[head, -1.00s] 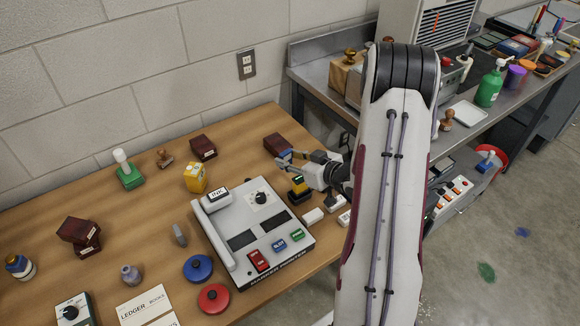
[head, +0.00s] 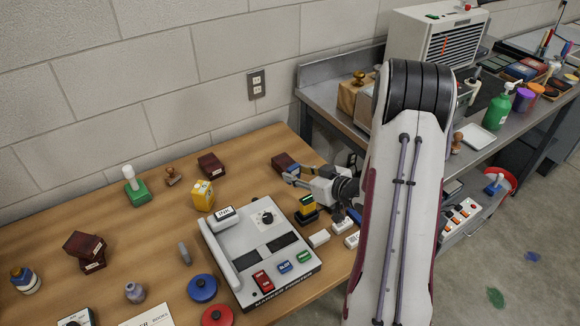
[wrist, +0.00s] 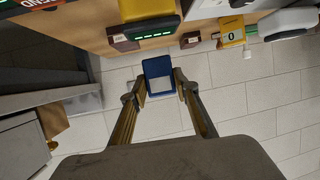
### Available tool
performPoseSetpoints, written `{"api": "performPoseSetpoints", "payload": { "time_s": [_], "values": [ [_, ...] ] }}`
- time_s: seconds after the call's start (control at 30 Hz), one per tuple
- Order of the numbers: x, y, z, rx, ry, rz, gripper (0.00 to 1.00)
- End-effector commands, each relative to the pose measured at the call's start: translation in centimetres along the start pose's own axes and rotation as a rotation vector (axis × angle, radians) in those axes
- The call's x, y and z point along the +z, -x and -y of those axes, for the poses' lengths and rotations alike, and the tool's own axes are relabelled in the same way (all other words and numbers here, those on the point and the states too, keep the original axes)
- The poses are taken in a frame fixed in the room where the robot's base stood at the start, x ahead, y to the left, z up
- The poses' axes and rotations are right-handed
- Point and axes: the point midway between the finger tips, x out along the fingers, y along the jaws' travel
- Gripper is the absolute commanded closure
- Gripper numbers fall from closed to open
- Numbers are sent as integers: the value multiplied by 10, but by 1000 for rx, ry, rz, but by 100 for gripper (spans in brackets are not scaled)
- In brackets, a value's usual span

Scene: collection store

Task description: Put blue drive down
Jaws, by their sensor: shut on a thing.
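The blue drive (wrist: 157,68), a small blue block with a pale silver patch, sits between the two fingertips of my gripper (wrist: 160,88) in the wrist view. My gripper is shut on it. In the head view my gripper (head: 290,180) reaches in from the right over the back right part of the wooden table. The drive is small there and partly merged with the fingers. I cannot tell the exact height above the table.
A grey marker printer (head: 262,250) fills the table's middle. Bare wood (head: 240,180) lies between bottle and box.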

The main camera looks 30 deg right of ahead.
Motion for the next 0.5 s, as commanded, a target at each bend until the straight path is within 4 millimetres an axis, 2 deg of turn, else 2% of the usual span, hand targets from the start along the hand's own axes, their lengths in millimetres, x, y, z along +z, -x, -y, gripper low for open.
{"api": "performPoseSetpoints", "payload": {
  "time_s": [0.33,0.5],
  "values": [
    [1,0,0,-2,1,0,92],
    [7,0,-10,30,-14,0,92]
  ]
}}
